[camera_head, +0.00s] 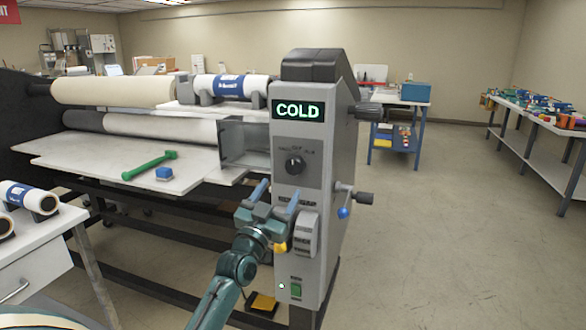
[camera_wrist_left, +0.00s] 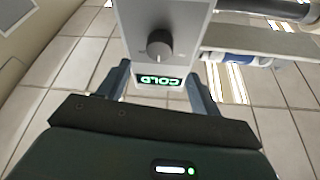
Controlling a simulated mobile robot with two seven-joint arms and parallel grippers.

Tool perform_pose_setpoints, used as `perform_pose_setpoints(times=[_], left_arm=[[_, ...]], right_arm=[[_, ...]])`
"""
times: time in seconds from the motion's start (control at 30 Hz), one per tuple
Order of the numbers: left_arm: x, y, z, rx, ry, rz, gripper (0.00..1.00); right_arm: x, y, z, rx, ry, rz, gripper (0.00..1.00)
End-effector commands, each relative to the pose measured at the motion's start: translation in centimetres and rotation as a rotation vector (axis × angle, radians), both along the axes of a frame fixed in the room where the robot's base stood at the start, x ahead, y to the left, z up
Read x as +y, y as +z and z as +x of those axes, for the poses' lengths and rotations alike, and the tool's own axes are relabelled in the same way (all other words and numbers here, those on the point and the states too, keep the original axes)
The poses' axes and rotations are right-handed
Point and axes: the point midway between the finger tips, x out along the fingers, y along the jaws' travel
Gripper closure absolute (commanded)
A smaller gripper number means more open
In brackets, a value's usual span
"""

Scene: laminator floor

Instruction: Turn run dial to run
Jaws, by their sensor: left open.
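The run dial (camera_head: 294,164) is a round dark knob on the front of the grey control column (camera_head: 333,150), with small labels above it that are too small to read for certain. The dial also shows in the left wrist view (camera_wrist_left: 160,43), ahead of the fingers. A display (camera_head: 298,109) above the dial reads COLD in green. My left gripper (camera_head: 278,191) is open and empty, just below and in front of the dial, with its fingers pointing up. It is not touching the dial. My right gripper is not in view.
Below the dial are a grey rounded part (camera_head: 305,234) and a green switch (camera_head: 296,290). The floor on the right is clear.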

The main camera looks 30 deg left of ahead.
Motion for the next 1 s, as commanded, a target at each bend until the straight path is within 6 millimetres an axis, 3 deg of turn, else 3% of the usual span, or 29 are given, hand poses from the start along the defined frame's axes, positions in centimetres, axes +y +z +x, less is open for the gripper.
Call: perform_pose_setpoints(times=[0.2, 0.4, 0.83, 1.0], left_arm=[[0.7, 2.0, 4.3, 0.0, 0.0, 0.0, 0.35], [1.0, 2.9, 6.8, 0.001, 0.0, 0.002, 0.35], [1.2, 3.1, 7.6, 0.002, 0.0, 0.002, 0.35], [1.2, 3.1, 7.6, 0.002, 0.0, 0.002, 0.49]], right_arm=[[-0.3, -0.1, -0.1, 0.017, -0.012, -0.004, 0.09], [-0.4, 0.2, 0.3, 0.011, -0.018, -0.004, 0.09], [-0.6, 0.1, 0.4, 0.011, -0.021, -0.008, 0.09], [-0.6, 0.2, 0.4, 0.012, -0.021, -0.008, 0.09]])
